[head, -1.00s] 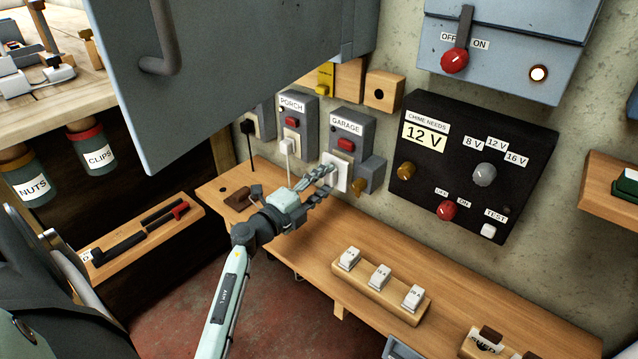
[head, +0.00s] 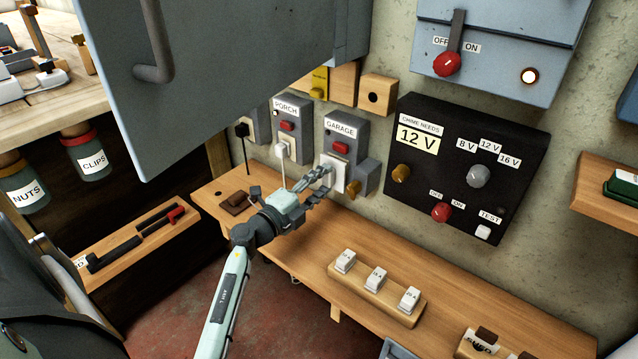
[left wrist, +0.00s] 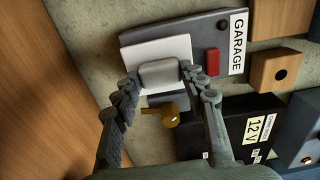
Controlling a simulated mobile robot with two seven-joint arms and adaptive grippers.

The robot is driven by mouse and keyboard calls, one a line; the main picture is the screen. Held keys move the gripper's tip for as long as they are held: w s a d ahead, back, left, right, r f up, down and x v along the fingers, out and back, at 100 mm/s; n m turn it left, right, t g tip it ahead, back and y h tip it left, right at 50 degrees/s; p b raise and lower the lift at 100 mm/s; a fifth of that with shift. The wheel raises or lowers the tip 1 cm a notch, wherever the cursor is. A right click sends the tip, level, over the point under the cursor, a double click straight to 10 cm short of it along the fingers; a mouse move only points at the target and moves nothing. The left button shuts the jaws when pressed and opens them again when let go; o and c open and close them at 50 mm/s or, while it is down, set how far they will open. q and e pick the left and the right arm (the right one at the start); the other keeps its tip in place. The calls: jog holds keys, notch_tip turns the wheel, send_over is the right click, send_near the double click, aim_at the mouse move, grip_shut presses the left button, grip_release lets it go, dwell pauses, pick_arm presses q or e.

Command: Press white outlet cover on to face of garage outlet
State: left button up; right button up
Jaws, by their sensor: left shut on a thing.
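The white outlet cover (head: 339,180) is at the lower face of the grey GARAGE outlet box (head: 361,143). My left gripper (head: 324,178) reaches it from the left with its fingers closed on the cover's light grey grip block. In the left wrist view, the gripper (left wrist: 158,78) has a fingertip at each side of this block, and the white plate (left wrist: 155,51) lies behind it against the box (left wrist: 203,38). The plate looks roughly square to the box; whether it sits fully flush I cannot tell. The outlet face behind it is hidden. My right gripper is not in view.
A brass knob (head: 353,189) sits just below and right of the cover. The PORCH outlet (head: 287,127) with a white plug is to the left. A black 12 V panel (head: 470,165) is to the right. A grey cabinet door (head: 235,75) hangs above the arm.

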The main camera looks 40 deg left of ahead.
pick_arm(q)
jog(key=shift+w, duration=0.3)
jog(key=shift+w, duration=0.1)
jog(key=shift+w, duration=0.15)
jog(key=o, duration=1.4)
jog(key=s, duration=1)
jog(key=s+a, duration=0.1)
jog(key=s, duration=0.5)
jog(key=shift+w, duration=0.1)
